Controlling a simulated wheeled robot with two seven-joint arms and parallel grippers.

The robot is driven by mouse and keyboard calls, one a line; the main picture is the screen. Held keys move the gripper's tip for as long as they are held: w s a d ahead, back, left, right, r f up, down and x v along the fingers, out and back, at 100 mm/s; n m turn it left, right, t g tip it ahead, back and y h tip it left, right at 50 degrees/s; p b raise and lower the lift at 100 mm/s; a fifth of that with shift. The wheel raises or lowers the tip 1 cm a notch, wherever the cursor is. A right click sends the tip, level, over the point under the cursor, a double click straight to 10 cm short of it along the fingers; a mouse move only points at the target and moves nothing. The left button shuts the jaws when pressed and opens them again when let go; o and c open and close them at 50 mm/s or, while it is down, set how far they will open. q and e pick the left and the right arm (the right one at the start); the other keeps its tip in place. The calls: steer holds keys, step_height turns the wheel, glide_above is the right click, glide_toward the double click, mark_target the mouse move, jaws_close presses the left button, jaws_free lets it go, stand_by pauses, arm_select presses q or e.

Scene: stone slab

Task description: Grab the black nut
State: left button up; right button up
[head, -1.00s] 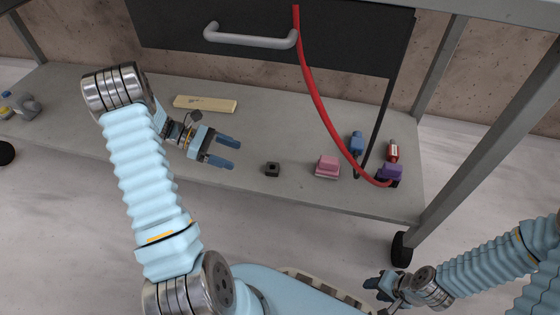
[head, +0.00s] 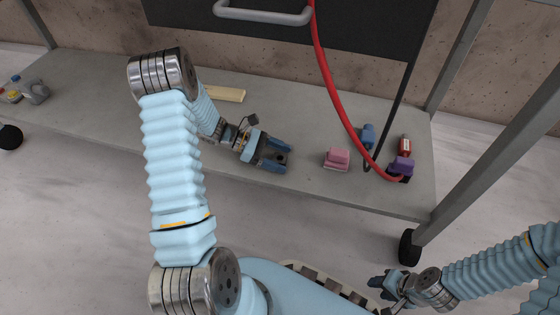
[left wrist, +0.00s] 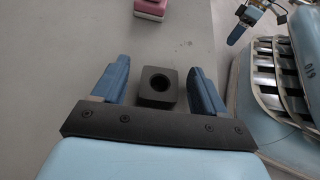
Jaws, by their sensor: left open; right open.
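The black nut (left wrist: 158,86) is a small dark square block with a round hole. In the left wrist view it sits between the two blue fingers of my left gripper (left wrist: 160,85), with a gap on each side. In the head view the nut (head: 281,158) lies on the grey shelf (head: 100,110), between the fingertips of my left gripper (head: 277,156), which is open. My right gripper (head: 384,284) is open and empty, low at the right, away from the shelf.
A pink block (head: 337,159) stands right of the nut. A blue block (head: 368,134), a red item (head: 405,144), a purple block (head: 401,167) and a red cable (head: 333,90) are further right. A pale wooden bar (head: 228,94) lies behind my left arm.

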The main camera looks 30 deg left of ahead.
arm_select(q)
steer(key=c, duration=1.1)
steer(key=shift+o, duration=0.2)
steer(key=shift+r, duration=0.1)
